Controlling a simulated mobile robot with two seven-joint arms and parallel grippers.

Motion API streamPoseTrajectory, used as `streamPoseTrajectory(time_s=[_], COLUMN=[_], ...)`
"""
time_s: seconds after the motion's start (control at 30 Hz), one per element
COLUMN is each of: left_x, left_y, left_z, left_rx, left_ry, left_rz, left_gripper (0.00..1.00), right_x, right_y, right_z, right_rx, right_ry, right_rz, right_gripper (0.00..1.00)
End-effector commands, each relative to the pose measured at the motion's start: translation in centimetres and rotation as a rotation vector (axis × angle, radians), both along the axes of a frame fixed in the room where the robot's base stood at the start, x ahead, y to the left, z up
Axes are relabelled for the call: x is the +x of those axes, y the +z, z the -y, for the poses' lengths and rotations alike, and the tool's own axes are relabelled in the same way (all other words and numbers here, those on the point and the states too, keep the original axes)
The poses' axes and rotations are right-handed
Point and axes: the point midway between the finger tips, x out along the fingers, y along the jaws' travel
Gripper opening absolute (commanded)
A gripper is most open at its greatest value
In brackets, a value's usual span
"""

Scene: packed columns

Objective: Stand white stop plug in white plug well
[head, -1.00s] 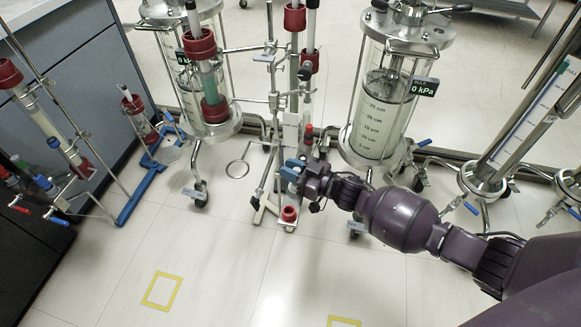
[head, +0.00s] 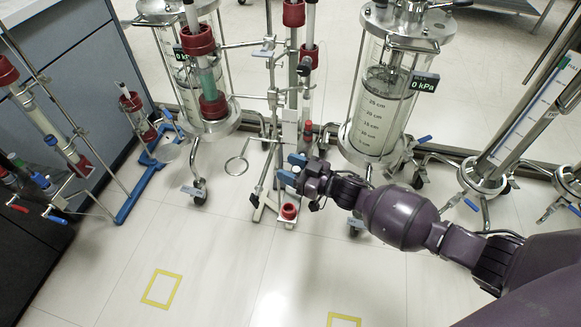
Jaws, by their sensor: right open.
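My right gripper (head: 291,169) reaches in from the right to the middle column stand, low on its post. Its two blue fingertips are apart, and I see nothing held between them. A white block (head: 290,133) sits on the stand just above the fingertips. A red-capped piece (head: 308,129) is upright beside it, and a red cup-like part (head: 289,211) is on the stand's foot below the gripper. I cannot make out for sure the white stop plug or the white plug well. They may be too small or hidden by the gripper. My left gripper is not in view.
Glass vessels on wheeled frames stand left (head: 208,95) and right (head: 385,105) of the middle stand. A column on a blue-footed stand (head: 130,205) is at the left. A metal ring (head: 237,166) is near the stand. The front floor is clear, with yellow marked squares (head: 161,289).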

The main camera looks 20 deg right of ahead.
Motion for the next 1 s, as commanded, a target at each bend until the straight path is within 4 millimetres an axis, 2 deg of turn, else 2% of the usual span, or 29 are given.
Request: streamPoseTrajectory(time_s=[0.17,0.37,0.7,1.0], left_x=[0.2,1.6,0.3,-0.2], left_y=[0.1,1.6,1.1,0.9], left_z=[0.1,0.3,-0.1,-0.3], left_rx=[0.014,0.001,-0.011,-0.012], left_ry=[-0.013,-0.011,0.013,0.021], left_rz=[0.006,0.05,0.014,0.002], left_gripper=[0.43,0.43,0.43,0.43], right_x=[0.0,-2.9,-7.1,-8.2], right_y=[-0.1,0.3,0.2,0.0], right_z=[0.0,2.6,6.2,7.1], right_rx=[0.0,-0.001,-0.001,0.001], right_ry=[0.0,-0.002,0.0,0.0], right_rz=[-0.001,0.002,0.002,0.002], right_gripper=[0.51,0.51,0.51,0.51])
